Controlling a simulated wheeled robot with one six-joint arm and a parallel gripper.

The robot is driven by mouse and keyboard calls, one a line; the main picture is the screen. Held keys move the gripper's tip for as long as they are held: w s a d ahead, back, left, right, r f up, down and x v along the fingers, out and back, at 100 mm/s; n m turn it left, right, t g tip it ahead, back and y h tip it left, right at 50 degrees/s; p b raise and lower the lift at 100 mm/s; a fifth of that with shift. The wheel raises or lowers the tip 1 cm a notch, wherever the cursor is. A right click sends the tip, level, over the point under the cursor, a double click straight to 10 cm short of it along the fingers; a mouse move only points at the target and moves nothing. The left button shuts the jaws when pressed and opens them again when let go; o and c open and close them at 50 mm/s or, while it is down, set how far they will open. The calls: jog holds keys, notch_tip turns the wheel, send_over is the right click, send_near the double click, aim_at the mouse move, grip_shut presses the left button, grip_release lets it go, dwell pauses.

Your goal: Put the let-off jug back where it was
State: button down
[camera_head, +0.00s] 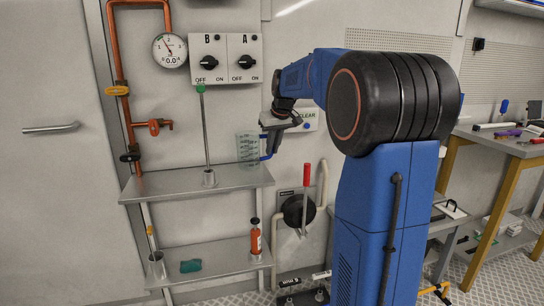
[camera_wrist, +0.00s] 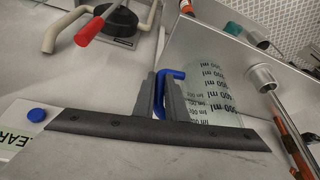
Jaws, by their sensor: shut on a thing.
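The jug (camera_head: 247,147) is clear with a blue handle (camera_head: 271,146) and stands upright at the right end of the upper shelf (camera_head: 180,186). I cannot tell if its base touches the shelf. In the wrist view the jug (camera_wrist: 212,88) shows dark measure marks, and its blue handle (camera_wrist: 163,76) lies between my fingers. My gripper (camera_head: 266,135), also in the wrist view (camera_wrist: 161,92), is shut on the handle.
A rod with a green knob (camera_head: 200,88) stands in a metal cup left of the jug. The switch panel (camera_head: 226,59) and gauge (camera_head: 170,50) are on the wall above. A red lever (camera_head: 306,175) is at the right. The lower shelf holds a red bottle (camera_head: 255,238) and a green cloth-like thing (camera_head: 191,266).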

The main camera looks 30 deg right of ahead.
aim_at(272, 155)
jog(key=shift+f, duration=1.6)
jog(key=shift+f, duration=0.1)
jog(key=c, duration=1.8)
grip_release()
jog(key=v, duration=1.2)
jog(key=s+a+f, duration=0.3)
jog(key=s+a, duration=0.6)
jog(key=s+a+f, duration=0.5)
jog(key=s+f, duration=0.4)
jog(key=s, duration=0.4)
jog(key=s+a+f+n, duration=0.1)
jog(key=s+a+f, duration=0.5)
jog(key=s+f, duration=0.4)
jog(key=s, duration=0.3)
jog(key=shift+s+a+f, duration=0.2)
jog(key=shift+s+f, duration=0.1)
